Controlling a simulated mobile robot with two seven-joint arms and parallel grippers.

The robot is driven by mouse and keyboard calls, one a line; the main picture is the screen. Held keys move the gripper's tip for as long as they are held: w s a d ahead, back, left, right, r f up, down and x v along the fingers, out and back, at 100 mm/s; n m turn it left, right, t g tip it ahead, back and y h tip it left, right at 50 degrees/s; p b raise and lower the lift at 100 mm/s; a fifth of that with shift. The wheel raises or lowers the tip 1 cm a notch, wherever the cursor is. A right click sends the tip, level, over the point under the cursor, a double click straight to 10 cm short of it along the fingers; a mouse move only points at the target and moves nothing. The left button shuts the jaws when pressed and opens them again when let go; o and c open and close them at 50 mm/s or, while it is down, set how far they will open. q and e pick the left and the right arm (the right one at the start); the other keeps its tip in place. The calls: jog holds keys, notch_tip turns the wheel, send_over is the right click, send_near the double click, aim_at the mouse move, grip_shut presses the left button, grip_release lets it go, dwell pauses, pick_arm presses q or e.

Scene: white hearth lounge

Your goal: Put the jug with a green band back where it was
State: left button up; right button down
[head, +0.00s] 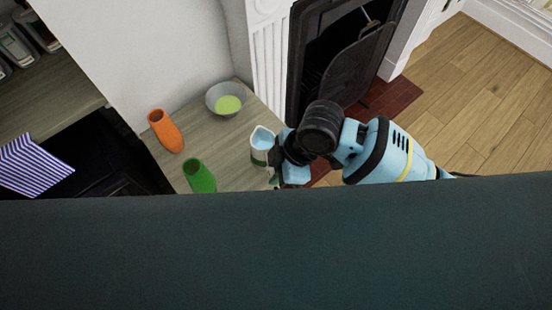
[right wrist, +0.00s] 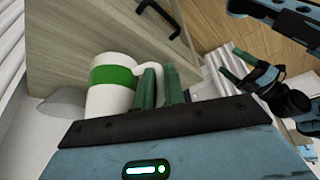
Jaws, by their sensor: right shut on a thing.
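The white jug (head: 257,158) with a green band is at the right edge of the wooden counter in the head view, with something light blue inside. My right gripper (head: 273,161) comes from the right and is shut on its handle. In the right wrist view the jug (right wrist: 104,101) shows its green band, and the green fingers (right wrist: 160,88) close on the handle. I cannot tell whether its base touches the counter. My left gripper (right wrist: 240,68) shows at the right of the right wrist view, its fingers apart and empty. It is not in the head view.
On the counter (head: 222,150) stand an orange vase (head: 166,132), a green vase (head: 200,177) and a grey bowl (head: 225,99) with green contents. A fireplace with a dark screen (head: 356,67) is behind. A striped cloth (head: 33,166) hangs at left.

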jog(key=shift+w+d+f, duration=0.1)
jog(key=shift+w+f, duration=0.05)
jog(key=shift+w, duration=1.8)
jog(key=shift+w, duration=0.1)
jog(key=shift+w, duration=0.35)
jog(key=shift+f, duration=1.8)
jog(key=c, duration=1.5)
grip_release()
jog(key=shift+f+b, duration=0.15)
jog(key=shift+b, duration=0.15)
jog(key=shift+p+v, duration=0.7)
jog(key=shift+v, duration=5.45)
